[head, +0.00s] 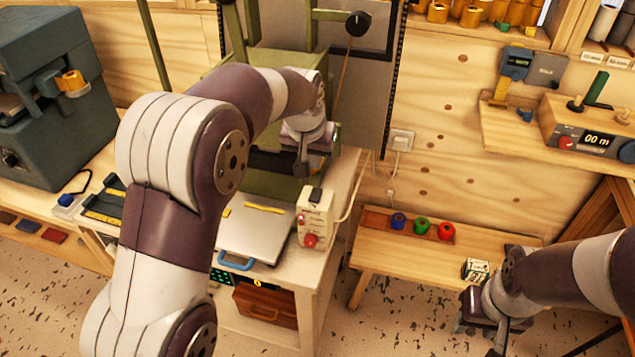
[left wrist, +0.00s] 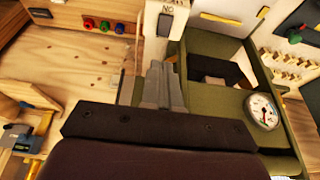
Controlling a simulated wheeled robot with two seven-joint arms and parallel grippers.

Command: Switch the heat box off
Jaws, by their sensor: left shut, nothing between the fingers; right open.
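A small cream control box (head: 315,217) with a black rocker switch (head: 315,195) on top and a red knob (head: 310,240) stands on the white bench beside a scale. I take it for the heat box. My left gripper (head: 302,168) is shut and empty, fingers down, above and behind the box in front of the green machine. In the left wrist view the shut fingers (left wrist: 166,65) point toward the dark switch (left wrist: 165,25), apart from it as far as I can tell. My right gripper (head: 478,328) is open at the lower right, partly hidden by its arm.
The green machine (head: 260,185) with a gauge (left wrist: 263,110) stands close to my left gripper. A flat scale (head: 252,238) lies left of the box. Red, green and blue spools (head: 422,226) sit on a wooden bench. A grey-blue machine (head: 40,110) stands at the left.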

